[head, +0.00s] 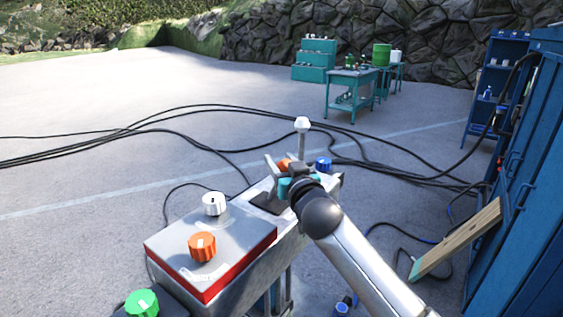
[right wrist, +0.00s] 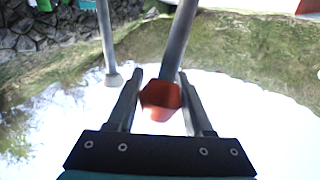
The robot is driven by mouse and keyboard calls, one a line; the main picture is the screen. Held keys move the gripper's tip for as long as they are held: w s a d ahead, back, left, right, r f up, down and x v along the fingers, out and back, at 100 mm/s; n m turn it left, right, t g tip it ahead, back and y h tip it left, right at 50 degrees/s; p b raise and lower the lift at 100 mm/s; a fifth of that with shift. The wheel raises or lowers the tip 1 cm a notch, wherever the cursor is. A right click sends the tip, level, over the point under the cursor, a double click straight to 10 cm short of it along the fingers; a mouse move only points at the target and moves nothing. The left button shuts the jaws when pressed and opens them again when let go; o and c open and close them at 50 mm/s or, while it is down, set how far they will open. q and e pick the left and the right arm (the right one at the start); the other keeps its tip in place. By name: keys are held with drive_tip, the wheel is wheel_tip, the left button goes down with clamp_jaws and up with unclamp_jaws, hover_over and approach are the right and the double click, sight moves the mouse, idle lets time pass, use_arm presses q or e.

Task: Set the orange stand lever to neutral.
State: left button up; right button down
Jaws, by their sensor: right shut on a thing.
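The orange stand lever shows in the right wrist view as an orange faceted knob (right wrist: 160,97) on a grey rod. The knob is between the two fingers of my right gripper (right wrist: 165,85), which is shut on it. In the head view only a small orange part of the knob (head: 284,164) shows at my right gripper (head: 279,166); the gripper and wrist hide the rest. The lever's base and its position marks cannot be seen. My left gripper is not in view.
A white-knobbed lever (head: 302,125) and a blue knob (head: 323,164) stand close by the gripper. A red-sided box (head: 250,240) carries a white dial (head: 214,203) and an orange dial (head: 202,246). A green knob (head: 142,303) is nearer. Black cables (head: 200,109) cross the ground.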

drive_tip(key=a, duration=0.1)
drive_tip(key=w+a, duration=0.1)
drive_tip(key=w+a+b, duration=0.1)
drive_tip(key=shift+w+a+f, duration=0.15)
drive_tip(key=shift+a+f, duration=0.15)
drive_tip(key=shift+f, duration=0.05)
drive_tip(key=c, duration=0.7)
unclamp_jaws()
drive_tip(key=o, duration=0.3)
drive_tip(key=shift+w+a, duration=0.1)
drive_tip(key=shift+a, duration=0.05)
drive_tip(key=shift+o, duration=0.5)
drive_tip(key=shift+d+r, duration=0.2)
drive_tip(key=shift+r, duration=0.05)
